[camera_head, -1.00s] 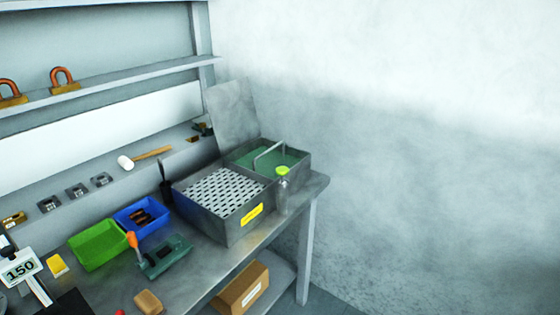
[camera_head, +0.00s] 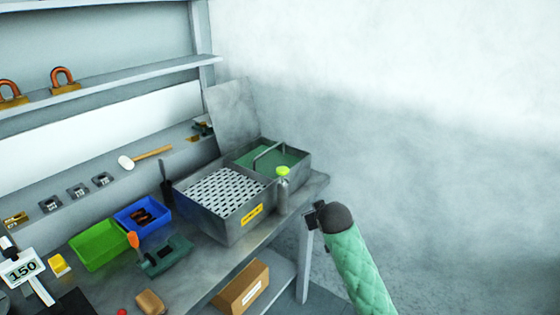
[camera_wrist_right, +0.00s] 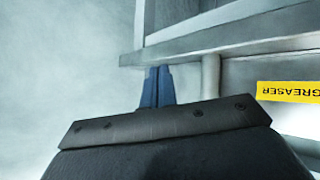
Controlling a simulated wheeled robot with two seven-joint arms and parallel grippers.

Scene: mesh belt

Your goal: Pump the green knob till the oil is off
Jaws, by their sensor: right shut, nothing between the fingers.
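The green knob (camera_head: 283,170) is yellow-green and sits on top of a grey upright cylinder (camera_head: 282,192) at the front right corner of the grey metal washer box (camera_head: 222,226). My right gripper (camera_head: 313,215) is shut and empty, to the right of and lower than the knob, apart from it. In the right wrist view its blue fingers (camera_wrist_right: 157,87) are together, close to a pale upright post (camera_wrist_right: 211,75) and the yellow label (camera_wrist_right: 290,91). The knob does not show there. I cannot make out any oil. My left gripper is not in view.
The box has a perforated tray (camera_head: 224,190) and a green section (camera_head: 275,157) with a bent handle (camera_head: 268,148). A raised lid (camera_head: 233,110) stands behind. Blue (camera_head: 146,228) and green bins (camera_head: 99,245) stand left. A cardboard box (camera_head: 243,288) is on the lower shelf.

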